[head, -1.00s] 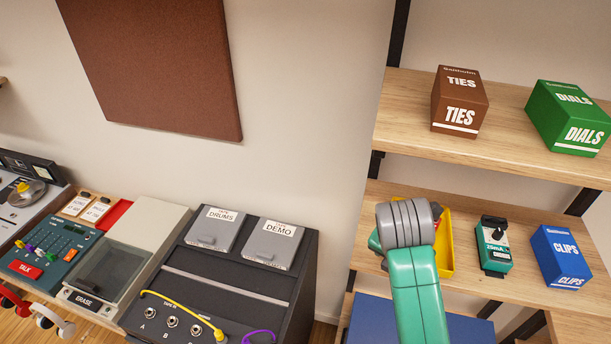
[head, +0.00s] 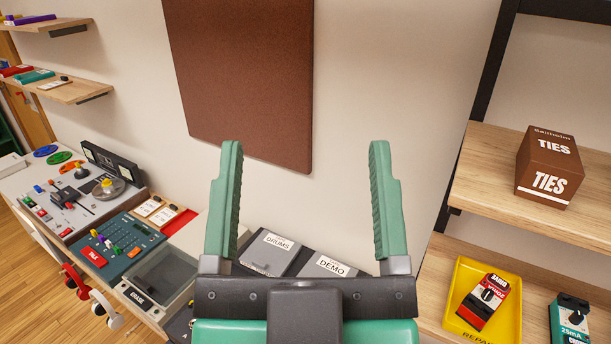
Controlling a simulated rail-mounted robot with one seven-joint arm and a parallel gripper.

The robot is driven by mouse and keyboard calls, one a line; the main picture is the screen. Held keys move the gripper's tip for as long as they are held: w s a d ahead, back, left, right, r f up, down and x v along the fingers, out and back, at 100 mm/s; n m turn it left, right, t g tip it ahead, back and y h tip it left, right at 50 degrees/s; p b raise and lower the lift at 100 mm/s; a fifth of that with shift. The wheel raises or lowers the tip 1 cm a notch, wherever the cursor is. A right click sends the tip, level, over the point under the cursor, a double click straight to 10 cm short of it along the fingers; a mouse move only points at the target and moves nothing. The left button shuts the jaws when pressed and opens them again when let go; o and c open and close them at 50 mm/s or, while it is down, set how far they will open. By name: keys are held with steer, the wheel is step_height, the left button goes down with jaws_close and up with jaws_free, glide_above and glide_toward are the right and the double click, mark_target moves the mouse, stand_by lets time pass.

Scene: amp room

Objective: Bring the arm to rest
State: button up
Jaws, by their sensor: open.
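My gripper (head: 306,205) stands upright in the lower middle of the head view. Its two green fingers are wide apart with nothing between them. Behind the gap are the white wall and part of the brown wall panel (head: 240,75). The gripper's dark palm and my green arm hide part of the grey boxes and the bench below.
A mixing desk (head: 80,200) and a teal TALK unit (head: 115,245) stand at left. DRUMS (head: 270,250) and DEMO (head: 328,266) boxes sit behind the gripper. On the right shelves are a brown TIES box (head: 549,168), a yellow tray (head: 462,290) with a red pedal (head: 484,301), and a teal pedal (head: 570,320).

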steer(key=shift+r, duration=0.1)
step_height(320, 180, up, 8)
steer(key=p, duration=0.8)
steer(key=shift+a, duration=0.15)
